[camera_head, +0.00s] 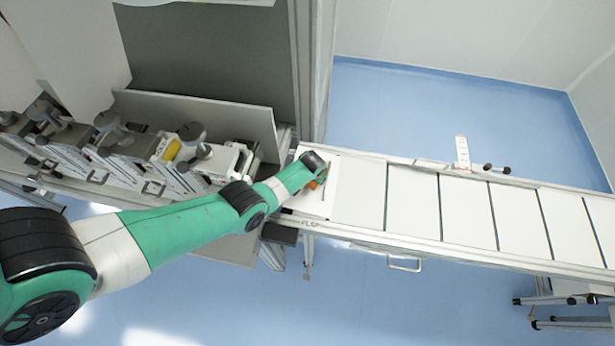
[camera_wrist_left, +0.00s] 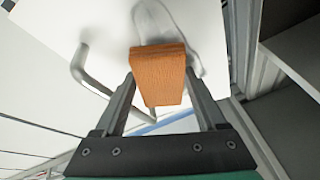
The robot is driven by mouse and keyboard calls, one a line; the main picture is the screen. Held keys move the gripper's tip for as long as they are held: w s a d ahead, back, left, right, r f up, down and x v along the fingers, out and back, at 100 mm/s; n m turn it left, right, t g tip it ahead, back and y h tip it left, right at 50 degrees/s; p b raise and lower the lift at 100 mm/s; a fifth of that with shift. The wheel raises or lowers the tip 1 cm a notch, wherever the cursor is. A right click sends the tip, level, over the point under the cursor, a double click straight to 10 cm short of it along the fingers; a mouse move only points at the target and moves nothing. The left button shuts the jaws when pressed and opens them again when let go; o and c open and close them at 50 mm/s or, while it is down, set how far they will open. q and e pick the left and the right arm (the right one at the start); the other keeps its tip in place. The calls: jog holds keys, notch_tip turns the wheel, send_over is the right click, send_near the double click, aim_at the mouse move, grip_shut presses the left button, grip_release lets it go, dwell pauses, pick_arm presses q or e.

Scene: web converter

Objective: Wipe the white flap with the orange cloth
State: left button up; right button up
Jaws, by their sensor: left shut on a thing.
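The orange cloth (camera_wrist_left: 158,75) is a folded block between the fingers of my left gripper (camera_wrist_left: 160,95), which is shut on it. In the head view only a small part of the cloth (camera_head: 313,184) shows beside my gripper (camera_head: 322,175). The white flap (camera_head: 350,190) is the pale panel at the left end of the conveyor-like bed, with "FLAP" marked on its front edge. My gripper and the cloth are over its left part. In the left wrist view a white surface (camera_wrist_left: 210,35) lies behind the cloth; whether they touch I cannot tell. My right gripper is not in view.
A bent grey handle (camera_wrist_left: 88,70) stands out from the white surface in the wrist view. White panels (camera_head: 465,212) run on to the right. Machine parts with dark knobs (camera_head: 190,132) stand left of the flap. An upright grey frame (camera_head: 312,70) rises behind it.

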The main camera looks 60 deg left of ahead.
pick_arm(q)
jog(key=shift+w+f+b, duration=0.25)
jog(key=shift+f+b, duration=0.55)
jog(key=shift+b, duration=0.15)
jog(key=shift+s+f, duration=0.1)
jog(key=shift+s, duration=0.05)
jog(key=shift+s+a+r+p, duration=0.1)
jog(key=shift+a+r+p, duration=0.4)
jog(key=shift+p, duration=0.3)
jog(key=shift+a+r+p, duration=0.15)
jog(key=shift+a+p, duration=0.05)
jog(key=shift+p, duration=0.1)
jog(key=shift+a+r, duration=0.25)
jog(key=shift+a, duration=0.35)
jog(key=shift+s+a+r, duration=0.1)
jog(key=shift+a, duration=0.2)
jog(key=shift+s+a+r+p, duration=0.3)
jog(key=shift+s+p, duration=0.1)
jog(key=shift+p, duration=0.35)
jog(key=shift+s+a+r+p, duration=0.3)
jog(key=shift+s+a+p, duration=0.25)
jog(key=shift+s+p, duration=0.15)
jog(key=shift+s+a, duration=0.15)
jog(key=shift+s, duration=0.15)
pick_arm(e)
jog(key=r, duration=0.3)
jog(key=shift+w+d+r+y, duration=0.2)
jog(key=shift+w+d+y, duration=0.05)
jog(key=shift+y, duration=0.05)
